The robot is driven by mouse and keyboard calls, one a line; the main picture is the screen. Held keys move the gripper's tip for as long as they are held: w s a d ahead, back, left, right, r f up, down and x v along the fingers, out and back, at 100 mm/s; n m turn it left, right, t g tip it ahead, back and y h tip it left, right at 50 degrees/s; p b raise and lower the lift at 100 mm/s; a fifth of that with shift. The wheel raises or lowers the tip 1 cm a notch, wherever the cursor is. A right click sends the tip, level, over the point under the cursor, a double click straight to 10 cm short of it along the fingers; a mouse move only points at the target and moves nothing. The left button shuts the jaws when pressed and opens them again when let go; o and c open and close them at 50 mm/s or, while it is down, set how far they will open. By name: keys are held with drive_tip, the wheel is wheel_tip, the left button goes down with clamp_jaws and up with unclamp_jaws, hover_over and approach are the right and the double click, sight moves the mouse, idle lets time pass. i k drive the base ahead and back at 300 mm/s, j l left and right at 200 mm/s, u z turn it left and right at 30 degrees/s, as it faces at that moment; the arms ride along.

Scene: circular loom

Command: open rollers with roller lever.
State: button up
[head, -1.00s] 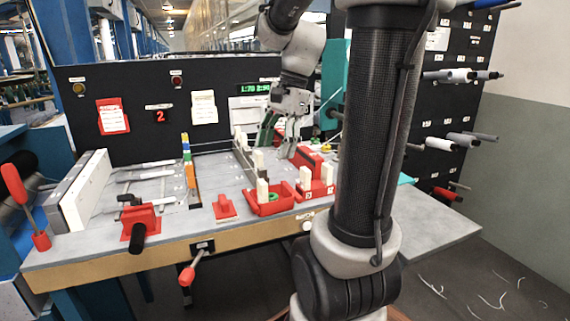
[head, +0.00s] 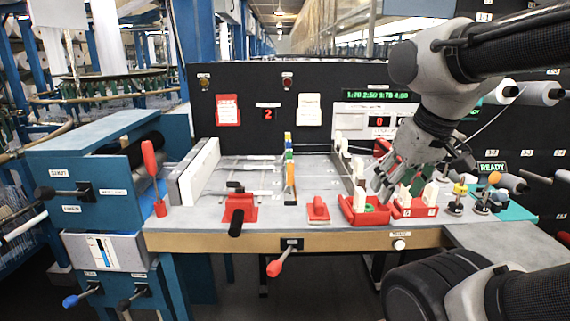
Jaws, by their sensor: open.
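Dark rollers (head: 140,150) lie on the blue cabinet at the left. An upright lever with a red grip (head: 151,170) stands beside them at the bench's left end. A black-knobbed lever (head: 65,192) sticks out of the cabinet's front, next to small labels too blurred to read. A red-knobbed lever (head: 280,263) hangs under the bench front. I cannot tell for sure which one is the roller lever. My gripper (head: 377,188) is open and points down over the red trays, far right of the rollers; whether it touches anything there is unclear.
Red trays (head: 365,217) with white blocks stand on the bench's right part. A red clamp (head: 238,208) and a long white-grey block (head: 195,172) are on its left part. A blue-knobbed lever (head: 80,297) sits low on the cabinet. Floor before the bench is clear.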

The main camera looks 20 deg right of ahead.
sight(42, 194)
drive_tip(key=u, duration=1.3)
drive_tip(key=i, duration=0.35)
